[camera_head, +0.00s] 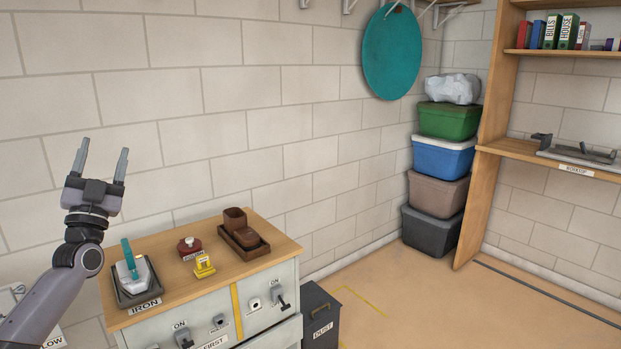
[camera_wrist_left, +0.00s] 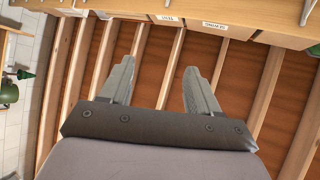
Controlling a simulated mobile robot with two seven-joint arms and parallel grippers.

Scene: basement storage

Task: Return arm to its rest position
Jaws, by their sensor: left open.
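My left gripper (camera_head: 101,160) is raised at the left in the head view, fingers pointing up, above and left of the cabinet top. Its two fingers stand apart with nothing between them. In the left wrist view the open fingers (camera_wrist_left: 158,85) point toward the wooden ceiling joists, with a gap between them. My right gripper is not in either view.
A wood-topped cabinet (camera_head: 285,247) holds an iron (camera_head: 131,275) on a tray, a red item (camera_head: 189,246), a yellow item (camera_head: 204,266) and brown boxes (camera_head: 246,236). A dark bin (camera_head: 319,312) stands beside it. Stacked crates (camera_head: 439,159) stand in the corner. The floor between is clear.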

